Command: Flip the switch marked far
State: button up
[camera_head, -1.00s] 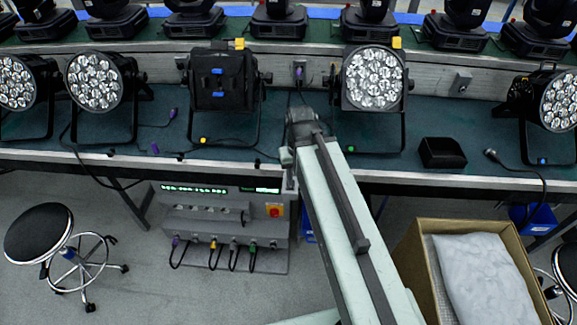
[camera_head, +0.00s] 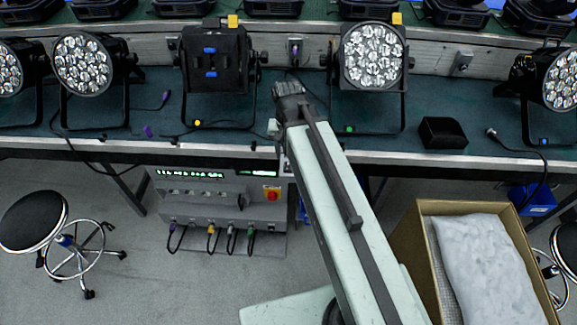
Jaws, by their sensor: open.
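No marking reading "far" can be read in this view. A small grey box (camera_head: 462,62) on the rail behind the bench, right of the lit par can (camera_head: 372,57), looks like a switch or socket. Another small plate (camera_head: 295,52) with a purple plug is on the rail between the black-backed can (camera_head: 215,62) and the lit can. My gripper (camera_head: 287,89) is over the bench, between these two cans and below the purple plug in the picture. It is small and dark; its fingers are seen from behind, with nothing visibly held.
The green bench top (camera_head: 300,145) carries several par cans, loose cables and a black block (camera_head: 443,132). A grey power unit (camera_head: 222,205) with a red-and-yellow switch stands under the bench. A stool (camera_head: 33,220) is at left, an open carton (camera_head: 480,265) at right.

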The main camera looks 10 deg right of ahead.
aim_at(288, 169)
notch_tip(288, 169, down, 7)
jog(key=b, duration=0.5)
jog(key=shift+r, duration=0.3)
grip_shut()
jog(key=shift+w+d+g, duration=0.1)
jog(key=shift+w+g, duration=0.4)
jog(key=shift+g, duration=0.3)
jog(key=shift+g+y+b, duration=0.5)
jog(key=shift+g+b, duration=0.05)
jog(key=shift+g, duration=0.05)
jog(key=shift+r, duration=0.1)
jog(key=shift+s, duration=0.1)
